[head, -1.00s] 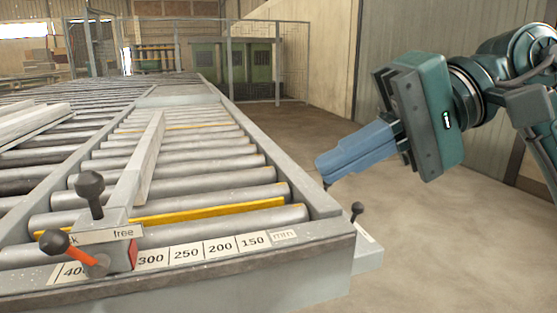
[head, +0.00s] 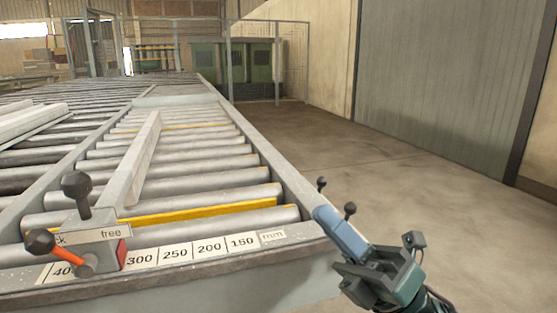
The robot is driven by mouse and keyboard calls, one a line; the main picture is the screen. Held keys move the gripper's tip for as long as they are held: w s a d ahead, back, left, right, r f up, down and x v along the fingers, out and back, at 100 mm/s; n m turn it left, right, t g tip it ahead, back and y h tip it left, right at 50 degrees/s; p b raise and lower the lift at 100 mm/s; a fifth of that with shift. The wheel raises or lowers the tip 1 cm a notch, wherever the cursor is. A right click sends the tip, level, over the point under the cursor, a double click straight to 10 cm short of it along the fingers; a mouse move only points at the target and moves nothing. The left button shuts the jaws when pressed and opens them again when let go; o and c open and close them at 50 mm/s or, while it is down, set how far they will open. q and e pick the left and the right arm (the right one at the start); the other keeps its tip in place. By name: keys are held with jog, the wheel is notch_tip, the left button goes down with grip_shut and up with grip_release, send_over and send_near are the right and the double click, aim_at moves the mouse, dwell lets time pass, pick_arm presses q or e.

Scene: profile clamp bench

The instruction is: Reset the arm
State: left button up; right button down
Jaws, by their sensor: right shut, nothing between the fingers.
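My right gripper (head: 326,217) has blue fingers. It is shut with nothing between them. It is low at the bench's front right corner, and its fingertips overlap the corner of the frame in the picture; I cannot tell whether they touch it. My right arm comes up from the bottom right, and most of it is out of the picture. My left gripper is not in view.
The roller bench (head: 288,180) fills the left. A clamp block with a black knob (head: 77,185) and an orange lever (head: 75,254) stands by the scale (head: 208,247). Two black knobs (head: 350,208) are close to my right gripper. The floor (head: 400,170) at right is clear.

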jog(key=d+f+m+t+h, duration=0.3)
jog(key=f+m+t+h, duration=0.2)
jog(key=f+m+h, duration=0.7)
jog(key=d+f+m+t+h, duration=0.2)
jog(key=f+m+t+h, duration=0.4)
jog(key=m, duration=1)
jog(key=s+d+f+m+g+h, duration=0.1)
jog(key=s+f+m+g+h, duration=0.1)
jog(key=s+f+m+g, duration=0.45)
jog(key=s+d+f+m+g+h, duration=0.1)
jog(key=s+f+m, duration=0.3)
jog(key=f, duration=0.6)
pick_arm(q)
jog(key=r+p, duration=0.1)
jog(key=p, duration=0.3)
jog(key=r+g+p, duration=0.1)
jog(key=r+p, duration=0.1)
jog(key=p, duration=0.3)
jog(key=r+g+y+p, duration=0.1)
jog(key=p, duration=0.4)
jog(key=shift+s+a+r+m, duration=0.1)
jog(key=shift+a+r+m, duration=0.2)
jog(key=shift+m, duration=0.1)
pick_arm(e)
jog(key=shift+n+g+h, duration=0.5)
jog(key=shift+n+g, duration=0.05)
jog(key=shift+g, duration=0.3)
jog(key=r, duration=0.4)
jog(key=shift+w+d+r, duration=0.3)
jog(key=shift+w+d, duration=0.05)
